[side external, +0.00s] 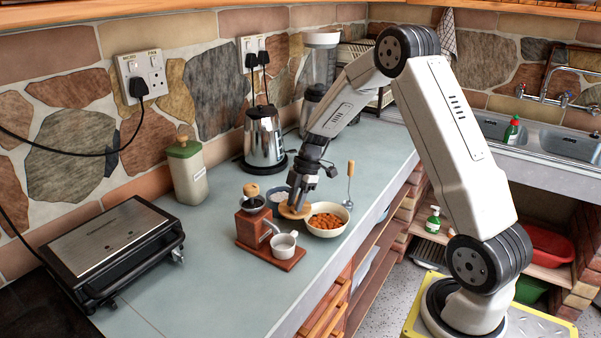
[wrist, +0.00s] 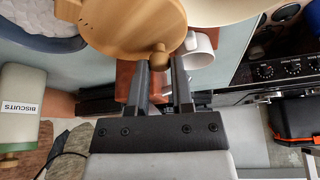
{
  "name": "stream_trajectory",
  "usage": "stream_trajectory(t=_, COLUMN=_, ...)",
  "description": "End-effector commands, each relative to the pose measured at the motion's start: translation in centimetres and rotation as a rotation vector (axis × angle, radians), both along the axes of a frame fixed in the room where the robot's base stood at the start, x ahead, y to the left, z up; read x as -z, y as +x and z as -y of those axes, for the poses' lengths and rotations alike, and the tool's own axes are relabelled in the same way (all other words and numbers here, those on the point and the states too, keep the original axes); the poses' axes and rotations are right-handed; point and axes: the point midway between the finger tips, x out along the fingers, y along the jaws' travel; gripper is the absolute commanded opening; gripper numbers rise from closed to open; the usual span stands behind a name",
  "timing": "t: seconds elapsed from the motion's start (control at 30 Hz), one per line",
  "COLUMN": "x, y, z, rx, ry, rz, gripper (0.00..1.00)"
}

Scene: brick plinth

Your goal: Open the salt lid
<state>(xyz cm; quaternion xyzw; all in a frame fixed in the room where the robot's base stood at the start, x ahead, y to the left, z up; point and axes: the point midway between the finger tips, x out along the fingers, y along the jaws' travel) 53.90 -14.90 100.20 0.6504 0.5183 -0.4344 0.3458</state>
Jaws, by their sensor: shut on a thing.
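My gripper (side external: 302,197) is shut on the small knob of a round wooden lid (side external: 290,213). In the wrist view the lid (wrist: 125,22) is close ahead, with its knob between the fingertips of my gripper (wrist: 160,65). A blue-grey round pot (side external: 278,197), which looks like the salt pot, stands just behind the lid in the side view. Its rim (wrist: 45,42) shows at the upper left of the wrist view, to one side of the lid.
A bowl of orange-brown pieces (side external: 325,222) is right beside the lid. A wooden grinder (side external: 252,222) and white cup (side external: 284,245) stand in front. A kettle (side external: 264,138), biscuits jar (side external: 187,175) and grill (side external: 110,245) are around. The counter between jar and grinder is free.

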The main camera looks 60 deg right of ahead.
Motion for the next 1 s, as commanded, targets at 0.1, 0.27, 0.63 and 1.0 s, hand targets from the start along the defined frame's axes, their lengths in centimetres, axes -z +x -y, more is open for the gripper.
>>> stream_trajectory(t=0.1, x=0.0, y=-0.6, z=0.6, rx=-0.112, ry=0.000, rz=0.001, gripper=0.00)
stream_trajectory(t=0.27, x=0.0, y=-1.3, z=1.4, rx=-0.263, ry=-0.001, rz=0.000, gripper=0.00)
stream_trajectory(t=0.63, x=0.0, y=-2.4, z=3.1, rx=-0.559, ry=-0.001, rz=0.000, gripper=0.00)
stream_trajectory(t=1.0, x=0.0, y=-2.7, z=3.8, rx=-0.671, ry=-0.001, rz=0.001, gripper=0.00)
